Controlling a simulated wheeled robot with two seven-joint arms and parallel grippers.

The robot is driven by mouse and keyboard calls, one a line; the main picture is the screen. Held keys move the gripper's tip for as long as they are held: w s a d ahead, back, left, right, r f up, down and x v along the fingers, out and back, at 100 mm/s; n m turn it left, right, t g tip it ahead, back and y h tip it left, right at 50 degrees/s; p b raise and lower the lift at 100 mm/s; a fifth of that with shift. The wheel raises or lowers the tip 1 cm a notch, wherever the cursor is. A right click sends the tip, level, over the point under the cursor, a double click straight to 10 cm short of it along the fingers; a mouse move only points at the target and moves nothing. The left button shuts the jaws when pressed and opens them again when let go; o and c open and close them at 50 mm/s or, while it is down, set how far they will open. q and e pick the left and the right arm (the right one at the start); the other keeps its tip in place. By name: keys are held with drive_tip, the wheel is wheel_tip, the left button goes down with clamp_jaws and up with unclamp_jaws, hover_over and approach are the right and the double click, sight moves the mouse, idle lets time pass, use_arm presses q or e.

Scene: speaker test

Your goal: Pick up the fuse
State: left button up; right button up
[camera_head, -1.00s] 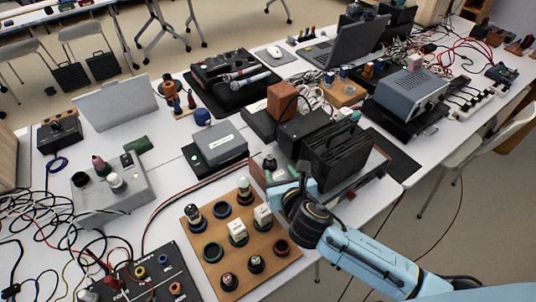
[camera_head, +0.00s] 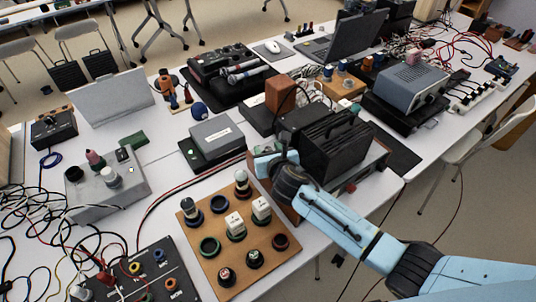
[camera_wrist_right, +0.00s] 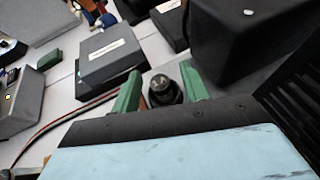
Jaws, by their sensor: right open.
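A dark, round-topped fuse with a pale "A" marking (camera_wrist_right: 160,88) stands upright in the right wrist view. My right gripper (camera_wrist_right: 161,90) is open, with one green finger on each side of the fuse. I cannot tell whether either finger touches it. In the head view the right gripper (camera_head: 267,163) is beside the black finned unit, and it hides the fuse there. My left gripper is not in view.
A brown board (camera_head: 208,269) with several rings and upright parts lies in front. A dark grey box (camera_head: 215,140) stands left of the gripper, and a black finned unit (camera_head: 335,150) stands close on its right. Loose wires cover the left side.

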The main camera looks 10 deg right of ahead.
clamp_jaws()
drive_tip(key=shift+r, duration=0.1)
